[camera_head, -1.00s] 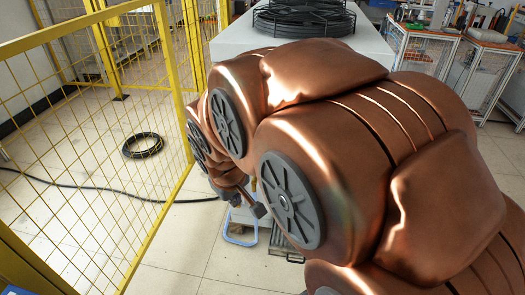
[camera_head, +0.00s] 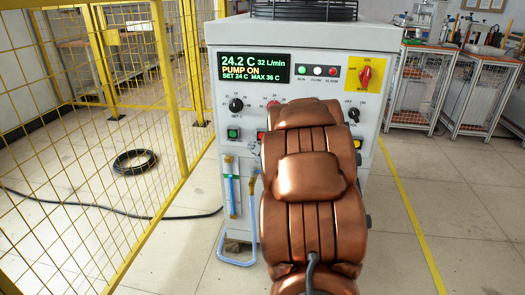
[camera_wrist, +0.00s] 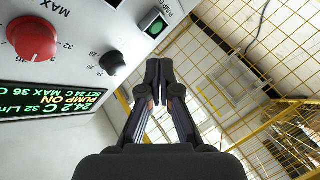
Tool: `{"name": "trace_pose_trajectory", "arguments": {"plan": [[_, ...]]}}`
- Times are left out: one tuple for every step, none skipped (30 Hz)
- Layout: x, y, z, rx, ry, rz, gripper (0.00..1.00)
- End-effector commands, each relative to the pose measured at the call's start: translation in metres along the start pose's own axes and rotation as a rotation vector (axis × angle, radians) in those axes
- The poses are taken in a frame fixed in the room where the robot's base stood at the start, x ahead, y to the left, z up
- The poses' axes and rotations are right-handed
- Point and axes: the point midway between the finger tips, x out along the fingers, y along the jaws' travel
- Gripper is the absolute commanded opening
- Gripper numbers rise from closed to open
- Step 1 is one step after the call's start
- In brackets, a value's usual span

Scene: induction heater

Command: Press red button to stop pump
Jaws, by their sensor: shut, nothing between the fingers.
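The pump's control cabinet (camera_head: 385,80) stands ahead with its display (camera_head: 256,67) reading "PUMP ON", 24.2 C and 32 L/min. A square green button (camera_head: 233,133) is on the lower left of its panel; it also shows in the wrist view (camera_wrist: 155,23). A round red knob (camera_wrist: 32,38), marked MAX C, shows in the wrist view. My gripper (camera_wrist: 158,75) is shut and empty, its tips apart from the panel near the green button. It is hidden in the head view.
A black dial (camera_head: 236,104) sits above the green button and a red rotary switch (camera_head: 366,75) on a yellow plate at upper right. A clear tube (camera_head: 232,187) runs below. Yellow mesh fence (camera_head: 100,150) stands left. Floor to the right is open.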

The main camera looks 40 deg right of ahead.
Motion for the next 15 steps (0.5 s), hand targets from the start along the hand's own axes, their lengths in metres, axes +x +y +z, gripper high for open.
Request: {"name": "trace_pose_trajectory", "arguments": {"plan": [[0.003,-0.009,0.016,-0.005,0.034,0.01,0.0],[0.003,-0.01,0.019,-0.008,0.059,0.014,0.0],[0.003,-0.011,0.022,-0.011,0.086,0.019,0.0],[0.003,-0.013,0.024,-0.013,0.102,0.022,0.0],[0.003,-0.013,0.025,-0.015,0.12,0.026,0.0],[0.003,-0.014,0.026,-0.018,0.138,0.03,0.0],[0.002,-0.014,0.027,-0.019,0.148,0.032,0.0],[0.002,-0.014,0.028,-0.02,0.156,0.034,0.0],[0.001,-0.014,0.028,-0.021,0.165,0.037,0.0],[0.001,-0.013,0.027,-0.022,0.17,0.038,0.0],[0.001,-0.013,0.027,-0.022,0.174,0.039,0.0],[0.001,-0.013,0.026,-0.023,0.177,0.039,0.0],[0.001,-0.013,0.026,-0.023,0.177,0.039,0.0],[0.001,-0.013,0.026,-0.023,0.177,0.039,0.0],[0.001,-0.013,0.026,-0.023,0.177,0.039,0.0]]}}
